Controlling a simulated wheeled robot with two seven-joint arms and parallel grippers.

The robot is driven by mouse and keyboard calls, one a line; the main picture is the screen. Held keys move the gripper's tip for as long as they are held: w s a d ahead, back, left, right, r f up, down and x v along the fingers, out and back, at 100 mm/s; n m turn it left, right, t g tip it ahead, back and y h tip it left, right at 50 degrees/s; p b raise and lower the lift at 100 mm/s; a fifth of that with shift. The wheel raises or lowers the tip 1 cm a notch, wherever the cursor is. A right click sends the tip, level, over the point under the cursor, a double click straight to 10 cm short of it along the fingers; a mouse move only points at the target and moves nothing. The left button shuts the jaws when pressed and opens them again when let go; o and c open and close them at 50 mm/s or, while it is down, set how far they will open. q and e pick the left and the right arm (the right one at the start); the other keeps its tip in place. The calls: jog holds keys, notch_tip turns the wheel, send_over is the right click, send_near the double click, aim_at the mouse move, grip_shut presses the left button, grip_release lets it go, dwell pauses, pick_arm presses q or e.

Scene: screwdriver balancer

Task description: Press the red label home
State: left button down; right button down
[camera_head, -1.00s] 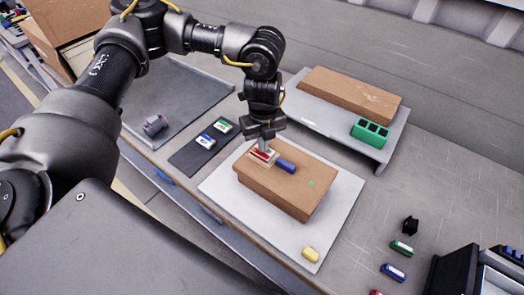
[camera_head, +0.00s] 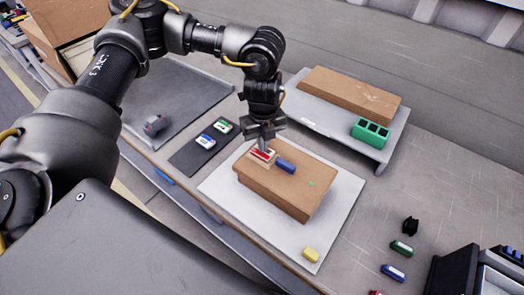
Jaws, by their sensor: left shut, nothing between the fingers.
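The red label (camera_head: 262,154) lies in a pale frame at the near left end of the top of a brown box (camera_head: 270,191). My left gripper (camera_head: 264,148) is shut and empty, pointing down with its fingertips at the red label. I cannot tell whether the tips touch it, and they hide part of it. A blue piece (camera_head: 286,165) lies on the box just right of the label. A small green mark (camera_head: 311,183) is further right on the box top. My right gripper is not in view.
The box stands on a white board (camera_head: 335,215) with a yellow block (camera_head: 311,255) at its near corner. A dark mat (camera_head: 192,158) holds a blue and a green label. A raised grey shelf (camera_head: 390,152) bears another brown box (camera_head: 349,93) and a green holder (camera_head: 370,131). Small coloured pieces lie at right.

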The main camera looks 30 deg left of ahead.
pick_arm(q)
jog(key=shift+f, duration=0.25)
dwell(0.4)
jog(key=shift+r, duration=0.1)
dwell(0.3)
notch_tip(320, 180, up, 5)
jog(key=p, duration=0.4)
dwell(0.6)
